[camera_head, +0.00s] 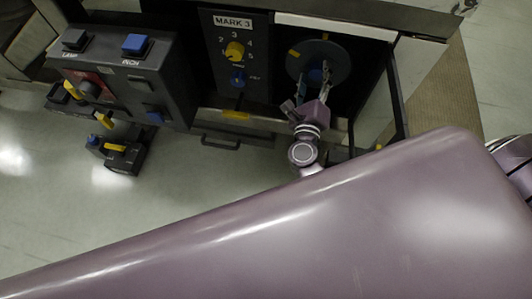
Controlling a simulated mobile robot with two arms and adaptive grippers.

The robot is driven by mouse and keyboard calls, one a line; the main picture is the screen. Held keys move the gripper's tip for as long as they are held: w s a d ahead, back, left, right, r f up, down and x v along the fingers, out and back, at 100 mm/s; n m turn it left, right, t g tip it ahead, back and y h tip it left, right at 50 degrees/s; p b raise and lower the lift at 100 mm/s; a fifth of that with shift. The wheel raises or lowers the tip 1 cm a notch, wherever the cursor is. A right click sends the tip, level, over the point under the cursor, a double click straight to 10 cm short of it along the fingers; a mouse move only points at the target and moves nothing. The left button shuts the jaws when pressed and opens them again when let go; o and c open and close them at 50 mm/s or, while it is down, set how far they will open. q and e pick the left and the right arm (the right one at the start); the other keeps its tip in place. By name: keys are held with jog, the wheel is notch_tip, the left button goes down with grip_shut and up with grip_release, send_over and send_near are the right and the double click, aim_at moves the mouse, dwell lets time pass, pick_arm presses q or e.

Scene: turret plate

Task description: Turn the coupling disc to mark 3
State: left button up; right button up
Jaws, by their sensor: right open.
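The coupling disc (338,56) is a dark grey round plate with a blue hub (316,74), set in a dark bay at the top right of centre. A yellow mark (293,53) shows on its left rim, and a smaller yellow mark is near its top. My right gripper (314,76) is open, its fingers reaching over the lower part of the disc, one on each side of the hub. I cannot tell whether the fingers touch it. My left gripper is not in view.
A dark control box (127,76) stands further left. A dark post (398,92) borders the bay's right. My arm link crosses the foreground.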

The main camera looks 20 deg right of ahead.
jog(key=m+b, duration=0.7)
jog(key=shift+s+f+m, duration=0.2)
jog(key=shift+s+m, duration=0.15)
jog(key=shift+m, duration=0.05)
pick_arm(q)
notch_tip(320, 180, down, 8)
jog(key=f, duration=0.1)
pick_arm(e)
jog(key=v, duration=0.8)
jog(key=w+a+f+n+y+p, duration=0.2)
jog(key=a+f+n+y+p, duration=0.55)
jog(key=n, duration=0.75)
pick_arm(q)
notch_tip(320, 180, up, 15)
jog(key=p, duration=0.7)
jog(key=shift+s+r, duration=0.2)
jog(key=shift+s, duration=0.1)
pick_arm(e)
jog(key=s+a+f+n+g+y, duration=0.1)
jog(key=s+a+f+n, duration=0.2)
jog(key=f+n, duration=0.3)
jog(key=s+a+f+n+g+y, duration=0.2)
jog(key=s+a+f+n, duration=0.2)
jog(key=f+n, duration=0.2)
jog(key=shift+s+f+g, duration=0.25)
jog(key=shift+f+g, duration=0.05)
jog(key=shift+f, duration=0.6)
